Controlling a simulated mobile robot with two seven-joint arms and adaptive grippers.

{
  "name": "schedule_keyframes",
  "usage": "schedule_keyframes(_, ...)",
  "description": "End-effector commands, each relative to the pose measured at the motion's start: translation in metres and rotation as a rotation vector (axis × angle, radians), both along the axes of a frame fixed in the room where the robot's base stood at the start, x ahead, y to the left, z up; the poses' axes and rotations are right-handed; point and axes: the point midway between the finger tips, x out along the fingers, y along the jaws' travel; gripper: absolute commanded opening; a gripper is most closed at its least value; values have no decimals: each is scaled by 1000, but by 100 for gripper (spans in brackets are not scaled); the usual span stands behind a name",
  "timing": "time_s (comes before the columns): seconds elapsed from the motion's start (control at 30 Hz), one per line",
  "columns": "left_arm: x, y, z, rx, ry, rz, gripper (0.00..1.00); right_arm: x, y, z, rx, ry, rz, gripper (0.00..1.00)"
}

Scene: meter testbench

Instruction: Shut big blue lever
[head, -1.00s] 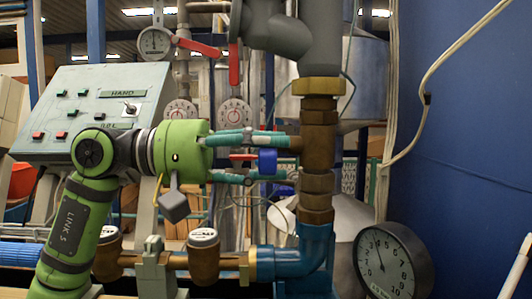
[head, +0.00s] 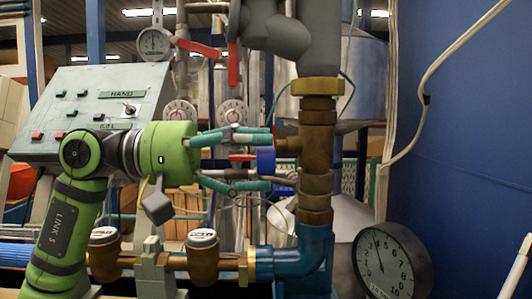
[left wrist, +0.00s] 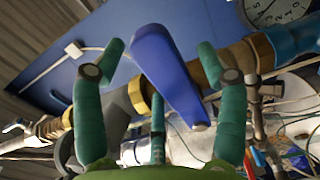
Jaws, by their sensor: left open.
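The big blue lever (head: 266,160) sits on the brass side stub of the vertical brown pipe (head: 318,140); the head view shows it nearly end-on as a short blue block. My left gripper (head: 272,158), with teal fingers on a green body, is open around it, one finger above and another below. In the left wrist view the lever (left wrist: 168,75) is a long blue bar running diagonally between the spread fingers of the gripper (left wrist: 160,55), with gaps at both sides. My right gripper is not in view.
A control panel (head: 85,110) stands behind my left arm. Red levers (head: 200,48) and dials (head: 232,112) are behind the gripper. Blue elbow pipe (head: 300,260) stands below the lever.

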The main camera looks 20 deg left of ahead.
Motion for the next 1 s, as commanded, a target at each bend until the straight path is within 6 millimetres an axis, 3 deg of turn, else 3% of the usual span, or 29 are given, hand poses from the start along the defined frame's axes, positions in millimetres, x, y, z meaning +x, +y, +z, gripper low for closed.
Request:
schedule_keyframes(0.2, -13, 46, 0, 1, 0, 5, 73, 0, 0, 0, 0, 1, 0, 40)
schedule_keyframes(0.43, -24, 85, 0, 2, 0, 2, 73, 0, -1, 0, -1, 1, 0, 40)
schedule_keyframes(0.63, -29, 98, 0, 4, -2, 0, 73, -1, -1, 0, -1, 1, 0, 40)
schedule_keyframes(1.0, -29, 98, 0, 4, -2, -1, 73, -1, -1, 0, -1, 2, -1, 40)
